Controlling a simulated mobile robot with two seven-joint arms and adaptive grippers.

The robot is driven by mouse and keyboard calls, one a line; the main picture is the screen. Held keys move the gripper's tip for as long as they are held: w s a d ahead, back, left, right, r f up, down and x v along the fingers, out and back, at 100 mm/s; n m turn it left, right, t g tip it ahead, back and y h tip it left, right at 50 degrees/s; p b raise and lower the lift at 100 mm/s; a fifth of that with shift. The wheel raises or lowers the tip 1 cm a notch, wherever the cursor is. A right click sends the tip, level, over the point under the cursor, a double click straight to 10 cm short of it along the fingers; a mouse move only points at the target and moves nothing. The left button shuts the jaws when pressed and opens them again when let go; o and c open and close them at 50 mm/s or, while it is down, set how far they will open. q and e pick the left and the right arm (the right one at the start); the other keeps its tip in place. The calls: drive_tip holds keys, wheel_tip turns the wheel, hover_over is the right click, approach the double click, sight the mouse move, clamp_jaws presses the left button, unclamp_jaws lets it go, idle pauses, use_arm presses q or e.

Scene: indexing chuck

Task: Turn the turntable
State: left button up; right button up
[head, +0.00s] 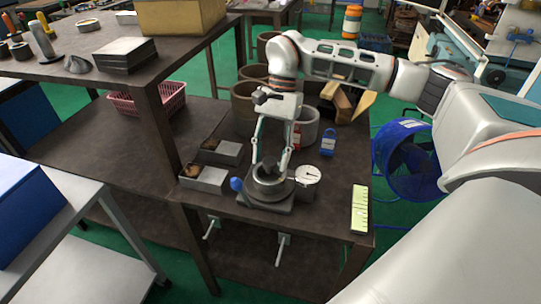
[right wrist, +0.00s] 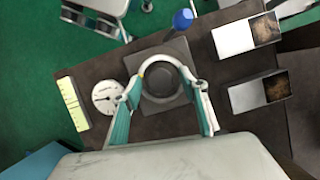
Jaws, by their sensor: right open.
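The turntable is a dark round ring (head: 270,194) on a square base (head: 262,206), standing near the front of the workbench. A blue ball-shaped knob (head: 237,184) sticks out at its left; the knob also shows at the top of the right wrist view (right wrist: 182,19). My right gripper (head: 271,168) points down over the ring with its fingers spread, one towards each side. In the right wrist view the open fingers (right wrist: 166,92) flank the ring and nothing is held between them. Whether they touch it cannot be told. My left gripper is not in view.
A round white dial (head: 308,175) stands close right of the turntable. Metal blocks (head: 205,179) lie left, a pale green scale (head: 359,208) right, and a blue padlock (head: 328,142) behind. Several round pots (head: 245,100) crowd the back. A higher shelf (head: 110,73) rises at left.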

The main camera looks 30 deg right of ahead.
drive_tip(key=c, duration=1.1)
drive_tip(key=shift+o, duration=0.2)
drive_tip(key=shift+r, duration=0.1)
